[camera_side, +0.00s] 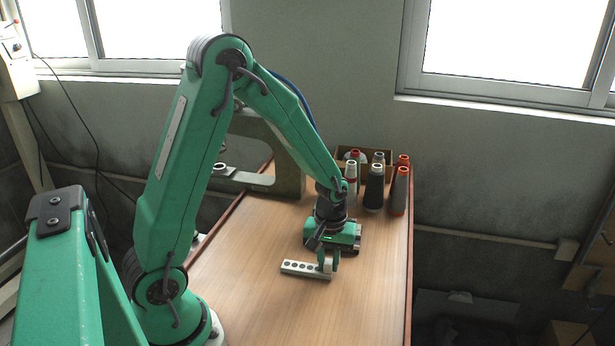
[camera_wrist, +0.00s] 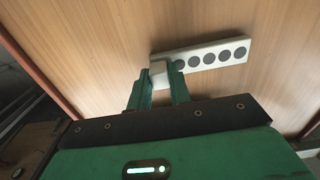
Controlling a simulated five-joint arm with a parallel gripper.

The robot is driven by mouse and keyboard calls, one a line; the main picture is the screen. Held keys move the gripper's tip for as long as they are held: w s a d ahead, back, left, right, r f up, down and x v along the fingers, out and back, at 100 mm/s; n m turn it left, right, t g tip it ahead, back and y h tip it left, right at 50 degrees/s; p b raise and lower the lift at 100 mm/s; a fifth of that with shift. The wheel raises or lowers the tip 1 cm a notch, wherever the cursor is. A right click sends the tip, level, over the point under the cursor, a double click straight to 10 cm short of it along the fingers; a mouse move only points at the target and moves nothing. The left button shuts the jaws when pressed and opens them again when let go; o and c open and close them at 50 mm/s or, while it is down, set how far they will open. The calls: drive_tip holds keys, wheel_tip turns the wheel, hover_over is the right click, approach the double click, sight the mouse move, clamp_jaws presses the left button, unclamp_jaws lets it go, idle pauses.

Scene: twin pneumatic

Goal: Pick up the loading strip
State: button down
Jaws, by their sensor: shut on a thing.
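The loading strip (camera_side: 303,268) is a pale, narrow bar with a row of dark round spots along its top. It is at or close above the wooden table; I cannot tell whether it touches. My gripper (camera_side: 328,266) points down and is shut on the strip's right end. In the wrist view, the strip (camera_wrist: 212,55) runs right from my gripper (camera_wrist: 160,76), whose green fingers close around its left end there. The gripped end is partly hidden by the fingers.
The wooden table (camera_side: 240,285) is clear around the strip. A beige machine frame (camera_side: 290,165) stands behind my arm. The table's right edge is near the cones.

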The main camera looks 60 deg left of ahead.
drive_tip(key=shift+r, duration=0.15)
drive_tip(key=shift+r, duration=0.9)
wheel_tip(320, 180, up, 2)
drive_tip(key=shift+r, duration=0.1)
drive_tip(key=s+d+r, duration=0.5)
drive_tip(key=d+r, duration=0.1)
drive_tip(key=d, duration=0.4)
drive_tip(key=shift+d+r, duration=0.3)
drive_tip(key=shift+r, duration=0.05)
drive_tip(key=shift+w, duration=0.15)
